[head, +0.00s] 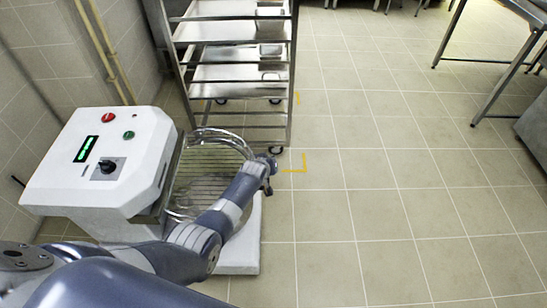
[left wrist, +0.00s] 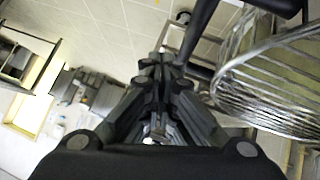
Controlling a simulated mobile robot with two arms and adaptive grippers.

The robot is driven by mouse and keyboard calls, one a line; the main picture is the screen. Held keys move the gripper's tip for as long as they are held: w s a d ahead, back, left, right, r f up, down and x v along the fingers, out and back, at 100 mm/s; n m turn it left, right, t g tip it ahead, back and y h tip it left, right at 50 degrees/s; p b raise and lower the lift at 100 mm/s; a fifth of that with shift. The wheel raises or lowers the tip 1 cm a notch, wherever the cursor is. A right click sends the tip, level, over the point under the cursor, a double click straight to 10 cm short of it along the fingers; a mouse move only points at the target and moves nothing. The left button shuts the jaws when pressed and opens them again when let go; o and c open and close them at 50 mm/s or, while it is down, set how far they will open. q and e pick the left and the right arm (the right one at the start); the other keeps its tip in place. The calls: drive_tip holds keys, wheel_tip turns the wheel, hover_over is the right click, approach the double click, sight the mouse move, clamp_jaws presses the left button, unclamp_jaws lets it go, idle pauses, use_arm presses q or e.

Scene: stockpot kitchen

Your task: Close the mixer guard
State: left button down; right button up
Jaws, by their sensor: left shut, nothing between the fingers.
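The white mixer (head: 75,183) stands at the left in the head view, with a green display, a red and a green button and a dark knob on its sloped top. Its silver wire guard (head: 205,172) shows to the right of that top, partly hidden by my left arm; how far it is swung cannot be told. My left gripper (head: 268,166) is at the guard's right side, small and partly hidden by the wrist. In the left wrist view the fingers (left wrist: 160,65) are shut and empty, with the guard's curved bars (left wrist: 270,80) close to their right. Contact cannot be told. My right gripper is not in view.
A steel tray rack (head: 235,75) on castors stands just behind the mixer. Yellow pipes (head: 107,50) run down the tiled wall at left. The tiled floor (head: 370,190) to the right is clear, up to a steel table (head: 505,75) at the far right.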

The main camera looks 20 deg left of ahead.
use_arm(q)
drive_tip(key=s+d+r+p, duration=0.3)
drive_tip(key=s+r, duration=0.3)
drive_tip(key=r, duration=0.1)
drive_tip(key=shift+s+d+r, duration=0.15)
drive_tip(key=shift+d+r, duration=0.2)
